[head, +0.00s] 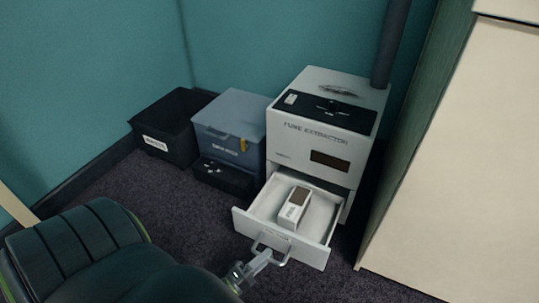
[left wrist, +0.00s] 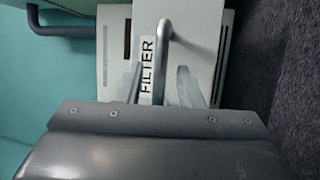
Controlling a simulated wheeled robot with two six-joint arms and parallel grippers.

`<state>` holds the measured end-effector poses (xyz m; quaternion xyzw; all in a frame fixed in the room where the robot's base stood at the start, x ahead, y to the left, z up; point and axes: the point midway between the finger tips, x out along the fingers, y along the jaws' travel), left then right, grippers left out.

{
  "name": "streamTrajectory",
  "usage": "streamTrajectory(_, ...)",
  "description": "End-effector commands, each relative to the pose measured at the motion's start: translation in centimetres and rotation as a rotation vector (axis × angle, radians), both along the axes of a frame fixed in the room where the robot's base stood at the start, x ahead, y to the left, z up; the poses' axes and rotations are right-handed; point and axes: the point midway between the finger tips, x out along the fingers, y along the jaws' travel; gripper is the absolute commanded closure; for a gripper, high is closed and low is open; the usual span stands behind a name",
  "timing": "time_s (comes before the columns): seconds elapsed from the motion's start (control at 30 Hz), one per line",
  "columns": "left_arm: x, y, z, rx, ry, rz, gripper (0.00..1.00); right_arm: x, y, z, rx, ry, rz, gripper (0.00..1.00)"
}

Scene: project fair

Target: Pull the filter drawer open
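The white fume extractor (head: 318,140) stands on the carpet against the teal wall. Its filter drawer (head: 318,254) is slid out at the bottom, and a small white box with a brown top (head: 293,207) lies inside. My left gripper (head: 262,260) is at the drawer's metal handle (head: 283,258). In the left wrist view, the handle (left wrist: 163,50) runs between the two fingers of my left gripper (left wrist: 160,80), with gaps visible on both sides, so it looks open. The FILTER label (left wrist: 147,72) shows beside the handle. My right gripper is out of view.
A blue-grey box (head: 231,112) and a black bin (head: 165,135) stand left of the extractor. A low black box (head: 222,178) sits in front of the blue-grey one. A cream cabinet (head: 460,160) closes off the right side. Dark carpet (head: 185,225) is free in front.

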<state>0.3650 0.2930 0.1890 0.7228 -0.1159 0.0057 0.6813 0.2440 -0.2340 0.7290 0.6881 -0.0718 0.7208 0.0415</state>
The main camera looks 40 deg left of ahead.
Motion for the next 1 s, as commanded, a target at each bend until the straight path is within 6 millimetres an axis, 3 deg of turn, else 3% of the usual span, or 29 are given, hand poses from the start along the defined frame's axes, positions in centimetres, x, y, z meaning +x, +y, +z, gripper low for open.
streamTrajectory(0.1,-2.3,0.4,-0.3,0.002,0.005,0.001,0.67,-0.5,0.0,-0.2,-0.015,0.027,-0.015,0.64)
streamTrajectory(0.3,-4.5,0.8,-0.7,0.001,0.003,0.000,0.67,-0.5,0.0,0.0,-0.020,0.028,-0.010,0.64)
streamTrajectory(1.0,-4.8,0.8,-0.8,0.000,0.001,0.000,0.67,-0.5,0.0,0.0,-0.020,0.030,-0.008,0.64)
